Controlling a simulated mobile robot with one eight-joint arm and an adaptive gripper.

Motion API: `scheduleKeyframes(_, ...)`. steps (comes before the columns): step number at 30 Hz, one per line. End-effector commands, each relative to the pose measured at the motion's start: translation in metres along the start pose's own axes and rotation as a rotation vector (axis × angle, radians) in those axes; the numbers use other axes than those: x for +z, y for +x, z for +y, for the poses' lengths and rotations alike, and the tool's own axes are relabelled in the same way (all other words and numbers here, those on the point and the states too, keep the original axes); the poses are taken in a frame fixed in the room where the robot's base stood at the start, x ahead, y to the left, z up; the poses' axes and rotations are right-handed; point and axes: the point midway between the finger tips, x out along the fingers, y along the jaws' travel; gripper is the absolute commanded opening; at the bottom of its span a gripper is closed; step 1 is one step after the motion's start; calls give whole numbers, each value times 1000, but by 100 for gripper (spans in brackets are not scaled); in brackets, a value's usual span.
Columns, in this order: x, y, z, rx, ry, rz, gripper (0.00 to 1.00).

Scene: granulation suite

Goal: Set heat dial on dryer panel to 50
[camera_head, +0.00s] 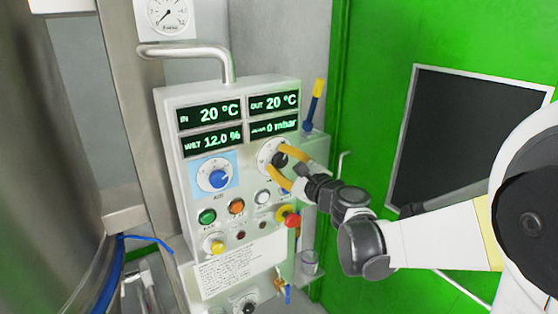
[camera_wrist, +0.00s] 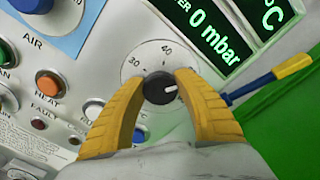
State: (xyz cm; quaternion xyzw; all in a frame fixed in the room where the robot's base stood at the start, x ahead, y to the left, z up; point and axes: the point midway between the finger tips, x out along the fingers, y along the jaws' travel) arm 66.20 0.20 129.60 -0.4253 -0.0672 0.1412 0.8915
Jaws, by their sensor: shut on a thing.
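The dryer panel (camera_head: 240,175) is a white box with green readouts showing IN 20 °C, OUT 20 °C, wet 12.0 % and 0 mbar. The heat dial (camera_wrist: 160,88) is a small black knob with a white pointer mark on a round white scale. In the wrist view 30 and 40 show on the scale; the pointer is turned past 40 toward the right, and the marks there are hidden by a finger. My gripper (camera_wrist: 160,92) has its yellow fingers closed on both sides of the knob. In the head view my gripper (camera_head: 280,165) covers part of the dial.
A blue air dial (camera_head: 218,178) is left of the heat dial. Below are green, orange and white buttons, a red-and-yellow stop knob (camera_head: 290,218) and a yellow knob (camera_head: 215,244). A blue-and-yellow handle (camera_head: 315,103) stands at the panel's right edge. A steel vessel (camera_head: 50,170) is at left.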

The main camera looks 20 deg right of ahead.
Motion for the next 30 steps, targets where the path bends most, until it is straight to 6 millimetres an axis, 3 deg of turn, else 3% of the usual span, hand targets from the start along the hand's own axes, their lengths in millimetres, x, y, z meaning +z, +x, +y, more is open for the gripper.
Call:
scheduleKeyframes(9, 0, 0, 0, 1, 1, 0, 5)
scheduleKeyframes(10, 0, 0, 0, 0, 1, 0, 39)
scheduleKeyframes(12, 0, 0, 0, 0, 1, 0, 60)
scheduleKeyframes(23, 0, -4, 0, 0, 1, 0, 61)
scheduleKeyframes(26, 0, -15, 0, -1, 1, 1, 61)
scheduleKeyframes(30, 0, -45, 0, -2, 1, 2, 61)
